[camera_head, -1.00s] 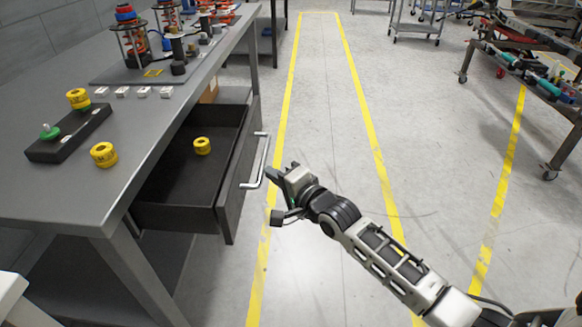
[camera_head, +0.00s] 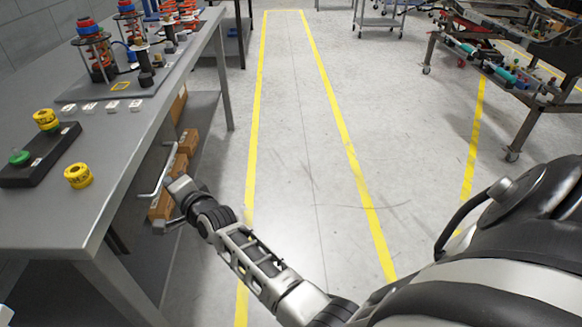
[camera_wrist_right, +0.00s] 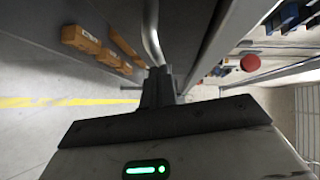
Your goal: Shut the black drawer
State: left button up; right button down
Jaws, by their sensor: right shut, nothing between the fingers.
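The black drawer (camera_head: 129,207) is under the grey workbench. Its front lies close along the bench's side, and no open interior shows from above. Whether a small gap remains cannot be told. The silver bar handle (camera_head: 156,173) stands out from the front; it also shows in the right wrist view (camera_wrist_right: 151,35), beside the dark drawer front. My right gripper (camera_head: 172,183) is shut and empty, at the handle and drawer front. In the right wrist view its fingertips (camera_wrist_right: 157,75) are at the near end of the handle; contact is unclear. My left gripper is out of view.
The workbench top (camera_head: 120,135) carries a black button block (camera_head: 45,150), a yellow ring piece (camera_head: 78,175) and several assembly fixtures. Cardboard boxes (camera_head: 180,150) sit on the shelf below. Open floor with yellow lines lies to the right, with a cart (camera_head: 500,90) beyond.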

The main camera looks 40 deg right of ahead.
jog(key=shift+w+a+r, duration=0.1)
jog(key=shift+a+r, duration=0.05)
jog(key=shift+a, duration=0.25)
